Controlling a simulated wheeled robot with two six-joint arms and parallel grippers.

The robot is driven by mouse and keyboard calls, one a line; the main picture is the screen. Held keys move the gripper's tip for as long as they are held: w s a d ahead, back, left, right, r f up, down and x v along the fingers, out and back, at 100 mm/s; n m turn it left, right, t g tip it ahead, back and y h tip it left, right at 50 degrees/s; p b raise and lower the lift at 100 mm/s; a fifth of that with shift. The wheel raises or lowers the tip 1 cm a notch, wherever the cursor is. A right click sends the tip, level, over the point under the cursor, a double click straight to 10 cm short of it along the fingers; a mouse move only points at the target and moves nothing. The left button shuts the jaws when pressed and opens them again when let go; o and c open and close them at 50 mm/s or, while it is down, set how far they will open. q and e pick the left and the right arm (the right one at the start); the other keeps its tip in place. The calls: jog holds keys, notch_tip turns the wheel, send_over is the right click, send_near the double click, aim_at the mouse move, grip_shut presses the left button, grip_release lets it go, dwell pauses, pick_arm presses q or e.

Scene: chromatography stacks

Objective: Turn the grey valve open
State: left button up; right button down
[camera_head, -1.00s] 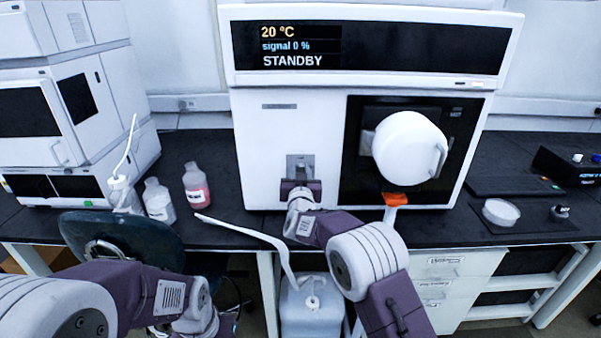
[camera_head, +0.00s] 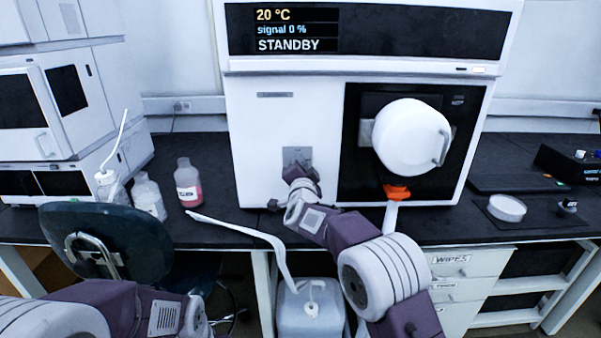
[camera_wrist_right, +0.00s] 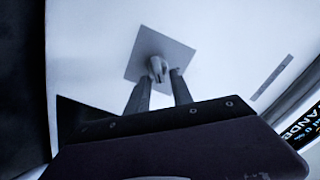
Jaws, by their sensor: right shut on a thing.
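The grey valve is a small knob on a square grey plate (camera_head: 297,155) on the white instrument's front, left of the black panel. In the right wrist view, the valve knob (camera_wrist_right: 157,68) sits between the fingers of my right gripper (camera_wrist_right: 160,82), and the plate looks tilted relative to the gripper. My right gripper (camera_head: 296,170) is shut on the knob, and its wrist hides part of the valve in the head view. My left arm shows at the lower left, but its gripper is out of view.
A round white door (camera_head: 412,138) and an orange part (camera_head: 396,191) are to the right. Bottles (camera_head: 188,184) stand on the bench to the left. A chair (camera_head: 110,245) and a jug (camera_head: 309,312) are in front below.

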jog(key=shift+d+f+m+b, duration=0.1)
jog(key=shift+f+m+b, duration=0.1)
jog(key=shift+m+b, duration=0.85)
jog(key=shift+a+f+m+b, duration=0.15)
jog(key=shift+m+b, duration=0.5)
jog(key=shift+m, duration=0.7)
jog(key=shift+d+f+m+b, duration=0.15)
jog(key=shift+f+m+b, duration=0.1)
jog(key=shift+m+b, duration=0.8)
jog(key=shift+m, duration=0.35)
jog(key=c, duration=1.5)
grip_release()
jog(key=shift+r, duration=0.1)
jog(key=s, duration=0.9)
